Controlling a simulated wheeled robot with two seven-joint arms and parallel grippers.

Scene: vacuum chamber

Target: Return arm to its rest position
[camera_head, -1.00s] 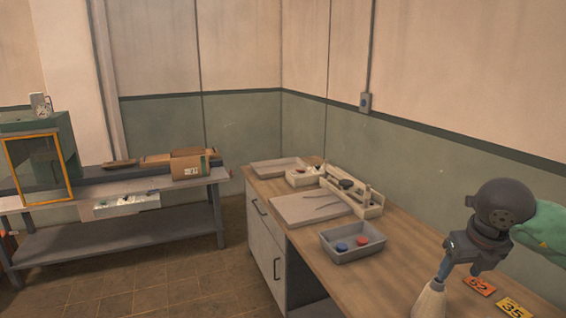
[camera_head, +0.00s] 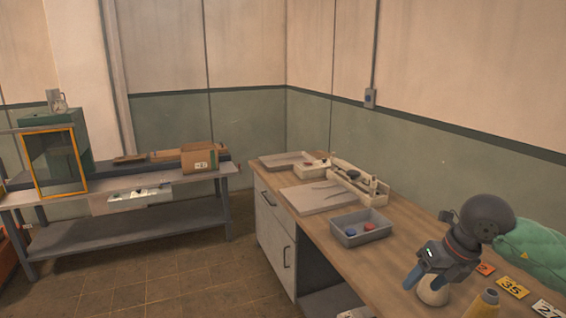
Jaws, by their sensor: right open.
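My right arm comes in at the right, over the wooden bench (camera_head: 400,252), with its dark round wrist and a green sleeve-like mass behind it. My right gripper (camera_head: 426,281) is open, with bluish fingers pointing down. A pale rounded object (camera_head: 433,292) shows just behind or below the fingers. I cannot tell whether they touch it, but they do not appear closed on it. My left gripper is not in view.
A grey tray (camera_head: 347,242) with blue and red pieces stands left of my gripper. Number cards (camera_head: 512,287) and a yellow object (camera_head: 483,304) lie at the lower right. Flat boards and a tool caddy (camera_head: 372,196) are farther back. A metal table (camera_head: 140,215) stands at the left.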

